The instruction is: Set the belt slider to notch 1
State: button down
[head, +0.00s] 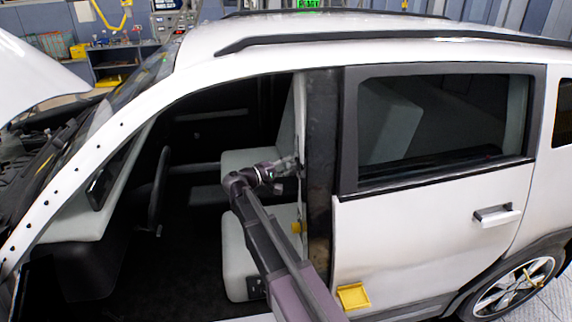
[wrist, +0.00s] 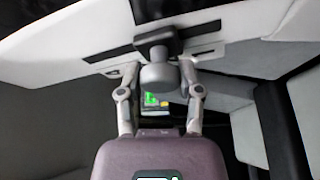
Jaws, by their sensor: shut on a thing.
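The belt slider (wrist: 158,47) is a dark grey block with a rounded knob, set on a black track (wrist: 205,28) in the light grey pillar trim in the wrist view. My gripper (wrist: 158,74) has one finger on each side of the knob and is shut on it. In the head view, my gripper (head: 287,164) reaches through the open front doorway to the inner side of the door pillar. The slider is too small to make out there. I cannot read which notch the slider is at.
The dark door pillar (head: 322,150) stands right beside my gripper. The front seat (head: 240,250) is below and around my arm, and the steering wheel (head: 159,190) is to the left. A yellow tray (head: 353,296) is at the sill. The footwell space is clear.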

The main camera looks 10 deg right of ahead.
jog(key=f+b, duration=0.1)
jog(key=f, duration=0.1)
jog(key=s+f+b, duration=0.1)
jog(key=f+b, duration=0.1)
jog(key=shift+s, duration=0.1)
jog(key=shift+s+f+b, duration=0.15)
jog(key=shift+s+b, duration=0.05)
jog(key=shift+b, duration=0.1)
jog(key=shift+c, duration=1.3)
grip_release()
jog(key=shift+f, duration=0.1)
jog(key=shift+w+a, duration=0.1)
jog(key=shift+a, duration=0.05)
jog(key=shift+a, duration=0.15)
jog(key=v, duration=1.1)
jog(key=shift+s+a, duration=0.2)
jog(key=shift+s, duration=0.05)
jog(key=shift+s, duration=0.1)
